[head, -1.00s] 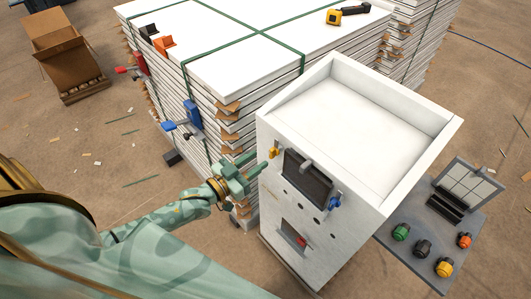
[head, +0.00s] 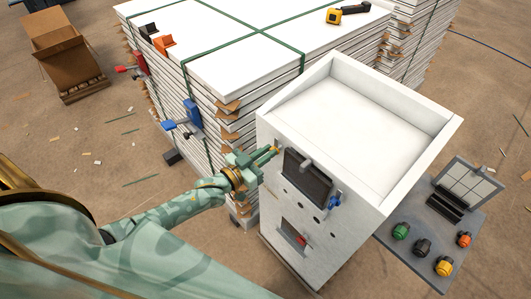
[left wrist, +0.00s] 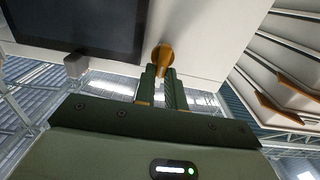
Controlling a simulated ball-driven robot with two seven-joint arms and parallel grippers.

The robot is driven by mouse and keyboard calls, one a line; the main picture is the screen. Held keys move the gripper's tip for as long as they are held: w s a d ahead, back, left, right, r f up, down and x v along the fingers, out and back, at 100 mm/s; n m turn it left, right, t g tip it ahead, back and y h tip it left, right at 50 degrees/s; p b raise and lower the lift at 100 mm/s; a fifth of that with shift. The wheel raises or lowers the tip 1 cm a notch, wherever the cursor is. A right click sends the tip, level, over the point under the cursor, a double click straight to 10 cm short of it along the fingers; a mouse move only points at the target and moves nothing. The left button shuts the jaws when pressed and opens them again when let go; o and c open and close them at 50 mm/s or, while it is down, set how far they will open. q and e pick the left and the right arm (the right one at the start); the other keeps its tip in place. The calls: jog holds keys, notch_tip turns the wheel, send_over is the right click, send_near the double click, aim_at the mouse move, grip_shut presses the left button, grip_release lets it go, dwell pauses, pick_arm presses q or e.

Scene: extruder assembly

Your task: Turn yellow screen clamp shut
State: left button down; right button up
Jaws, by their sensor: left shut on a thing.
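The yellow screen clamp (left wrist: 163,56) is on the white machine's front face, beside the dark screen (head: 306,176). In the left wrist view its handle points down between my fingers. My left gripper (head: 273,151) is shut on the clamp's handle and covers most of it in the head view. The left gripper also shows in the left wrist view (left wrist: 162,85). The dark screen shows there at upper left (left wrist: 75,25). A blue clamp (head: 334,201) sits at the screen's other side. My right gripper is not in view.
The white machine (head: 275,215) has an open tray on top. A strapped stack of white panels (head: 240,75) stands close behind my left gripper. A side shelf (head: 415,210) holds several coloured knobs or caps. A cardboard box (head: 62,45) lies far left.

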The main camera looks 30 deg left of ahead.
pick_arm(q)
jog(key=shift+s+d+f+m+b, duration=0.1)
jog(key=shift+d+f+m+b, duration=0.4)
jog(key=shift+m, duration=2.45)
jog(key=shift+s+f+m+b, duration=0.1)
jog(key=shift+m+b, duration=0.8)
jog(key=shift+m, duration=2.1)
jog(key=shift+s+d+f+m+b, duration=0.2)
jog(key=shift+m+b, duration=0.5)
jog(key=shift+m, duration=2.25)
jog(key=shift+w, duration=0.1)
jog(key=c, duration=1.5)
grip_release()
jog(key=shift+o, duration=0.2)
jog(key=b+v, duration=0.2)
jog(key=v, duration=1.4)
